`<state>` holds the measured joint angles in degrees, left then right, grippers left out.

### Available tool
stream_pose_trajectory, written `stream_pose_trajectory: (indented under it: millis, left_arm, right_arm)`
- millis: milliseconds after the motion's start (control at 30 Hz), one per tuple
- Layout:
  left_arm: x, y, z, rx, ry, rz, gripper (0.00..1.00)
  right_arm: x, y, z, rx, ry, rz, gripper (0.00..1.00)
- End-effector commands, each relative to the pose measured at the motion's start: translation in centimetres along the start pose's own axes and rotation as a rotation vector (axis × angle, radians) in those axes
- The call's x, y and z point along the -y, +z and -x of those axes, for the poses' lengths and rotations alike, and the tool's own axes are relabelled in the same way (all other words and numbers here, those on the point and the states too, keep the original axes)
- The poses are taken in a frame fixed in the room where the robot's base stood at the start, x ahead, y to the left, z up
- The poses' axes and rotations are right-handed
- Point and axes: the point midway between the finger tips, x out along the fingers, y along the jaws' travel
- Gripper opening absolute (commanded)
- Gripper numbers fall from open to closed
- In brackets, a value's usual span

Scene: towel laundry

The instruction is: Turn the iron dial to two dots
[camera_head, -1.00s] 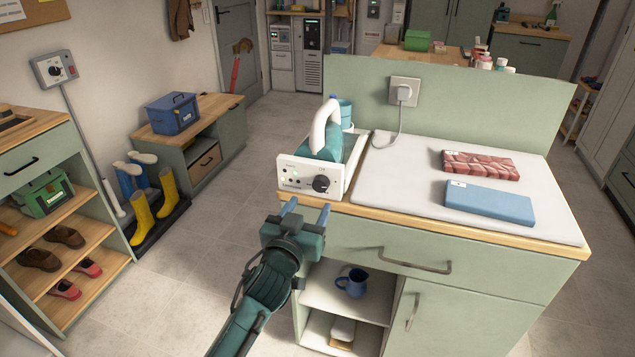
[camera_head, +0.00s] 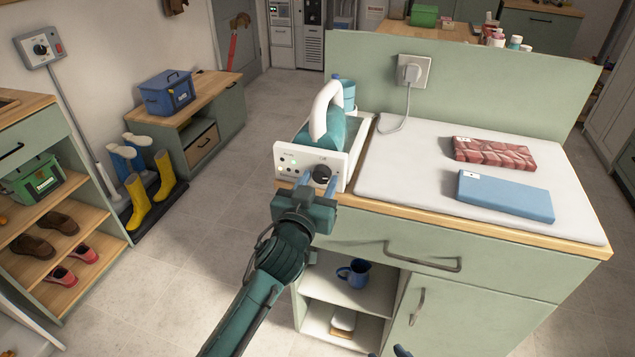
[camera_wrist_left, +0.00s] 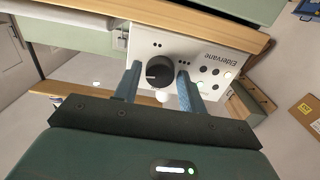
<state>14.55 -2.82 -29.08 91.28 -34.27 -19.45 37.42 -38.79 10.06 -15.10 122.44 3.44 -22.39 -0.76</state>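The iron station (camera_head: 287,171) stands at the left end of the counter, its white front panel facing me. Its black round dial (camera_head: 322,174) also shows in the wrist view (camera_wrist_left: 160,72), with a light mark toward the picture's left. Small dots are printed around it; I cannot count them surely. My left gripper (camera_head: 320,184) is open, its blue fingers either side of the dial in the wrist view (camera_wrist_left: 158,85), with gaps visible. I cannot tell how far the tips are from the panel.
The iron with its white handle (camera_head: 325,105) rests on the station. A white mat (camera_head: 410,160) bears a blue folded towel (camera_head: 505,196) and a red patterned one (camera_head: 494,154). A drawer handle (camera_head: 422,260) and a shelf with a blue mug (camera_head: 354,272) lie below the countertop.

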Motion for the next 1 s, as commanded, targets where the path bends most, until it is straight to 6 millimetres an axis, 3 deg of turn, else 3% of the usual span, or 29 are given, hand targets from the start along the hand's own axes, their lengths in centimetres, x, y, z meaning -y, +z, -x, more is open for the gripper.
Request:
stream_pose_trajectory:
  millis: [367,667,1000]
  left_arm:
    - [0.0,0.02,0.0,0.0,0.0,0.0,0.1]
    - [0.0,-0.03,-0.01,0.0,0.001,-0.039,0.1]
    - [0.07,-0.12,-0.03,0.0,0.0,-0.261,0.1]
  right_arm:
    - [-0.04,0.07,0.05,0.002,-0.003,0.009,0.36]
    - [-0.07,-0.12,0.1,0.001,-0.003,0.012,0.36]
    - [-0.12,-0.64,0.35,0.002,0.002,0.02,0.36]
